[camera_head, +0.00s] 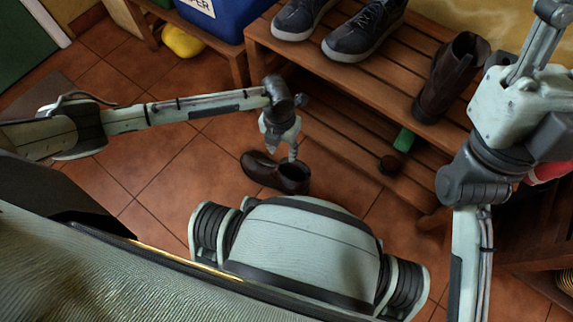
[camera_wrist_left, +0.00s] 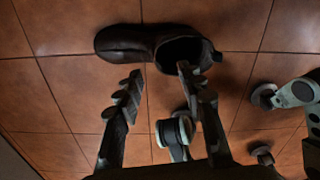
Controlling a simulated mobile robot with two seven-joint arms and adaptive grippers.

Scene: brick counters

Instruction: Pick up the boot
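A dark brown ankle boot (camera_head: 279,175) lies on its sole on the tiled floor in the head view, toe to the left. In the left wrist view the boot (camera_wrist_left: 126,43) stretches across the top, its opening to the right. My left gripper (camera_head: 288,150) is just above the boot's opening end. In the left wrist view my left gripper (camera_wrist_left: 160,74) is open and empty; the right finger overlaps the boot's opening, and I cannot tell whether it touches. My right gripper (camera_head: 545,30) is raised at the upper right, partly cut off by the frame; its opening is unclear.
A wooden slatted shoe rack (camera_head: 330,88) stands beside the boot. It holds dark sneakers (camera_head: 364,30), a similar brown boot (camera_head: 450,78) and a green item (camera_head: 404,140). A blue bin (camera_head: 215,20) and a yellow object (camera_head: 183,40) are at the back. Floor left of the boot is clear.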

